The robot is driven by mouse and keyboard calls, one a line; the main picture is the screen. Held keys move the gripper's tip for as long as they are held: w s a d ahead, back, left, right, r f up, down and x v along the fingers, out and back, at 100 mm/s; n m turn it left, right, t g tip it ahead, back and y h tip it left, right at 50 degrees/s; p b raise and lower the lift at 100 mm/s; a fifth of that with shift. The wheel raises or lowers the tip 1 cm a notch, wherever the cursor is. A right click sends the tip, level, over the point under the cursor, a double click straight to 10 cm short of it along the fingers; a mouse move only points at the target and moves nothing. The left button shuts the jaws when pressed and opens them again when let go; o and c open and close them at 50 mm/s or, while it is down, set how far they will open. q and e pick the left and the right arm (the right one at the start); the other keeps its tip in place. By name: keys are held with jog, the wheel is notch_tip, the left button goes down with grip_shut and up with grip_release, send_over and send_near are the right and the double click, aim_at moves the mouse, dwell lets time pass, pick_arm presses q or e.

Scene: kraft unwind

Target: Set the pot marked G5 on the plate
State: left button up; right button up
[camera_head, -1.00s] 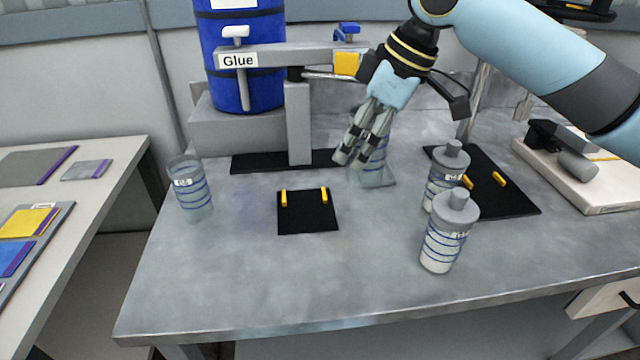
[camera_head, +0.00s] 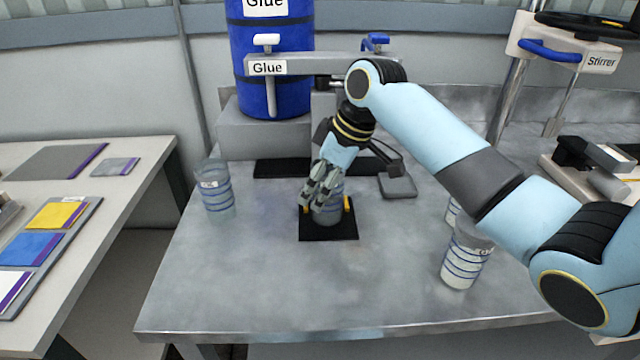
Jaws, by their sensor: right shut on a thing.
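My right gripper (camera_head: 317,197) is shut on a clear pot (camera_head: 328,215) with blue bands. The pot is upright, at the black plate (camera_head: 328,235), between the plate's two yellow posts. I cannot tell whether its base touches the plate. The fingers hide much of this pot, and I cannot read a mark on it. Another clear banded pot (camera_head: 217,197) stands at the left of the bench, its label too small to read. My left gripper is not in view.
A small grey pad (camera_head: 397,187) lies empty. The glue stand (camera_head: 270,135) and blue drum (camera_head: 272,60) are behind. The bench's front is clear.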

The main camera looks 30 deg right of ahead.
jog(key=shift+f, duration=0.1)
jog(key=o, duration=1.3)
jog(key=shift+o, duration=0.2)
jog(key=v, duration=1.2)
